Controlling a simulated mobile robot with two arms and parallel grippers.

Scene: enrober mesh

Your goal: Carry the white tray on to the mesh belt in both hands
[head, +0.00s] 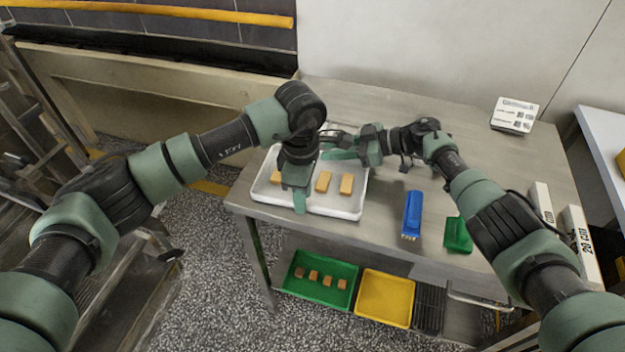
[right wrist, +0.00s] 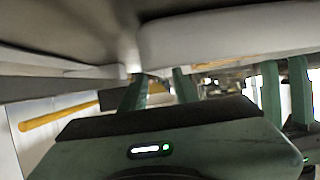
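The white tray (head: 338,208) lies on the steel table (head: 390,225) near its left end, with several orange-brown bars (head: 346,184) in it. My left gripper (head: 300,203) points down at the tray's front edge. Its arm hides part of the tray, and I cannot tell whether it is shut on the rim. My right gripper (head: 333,155) is at the tray's far right side, pointing left. In the right wrist view its two fingers (right wrist: 157,88) stand apart, with a gap between them, close to a blurred pale edge. The mesh belt cannot be made out clearly.
A blue brush (head: 412,213) and a green tool (head: 458,235) lie right of the tray. A label block (head: 515,114) stands at the back right. A green tray (head: 318,279) of bars and a yellow tray (head: 385,297) sit on the lower shelf. A beige-framed machine (head: 150,92) stands left.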

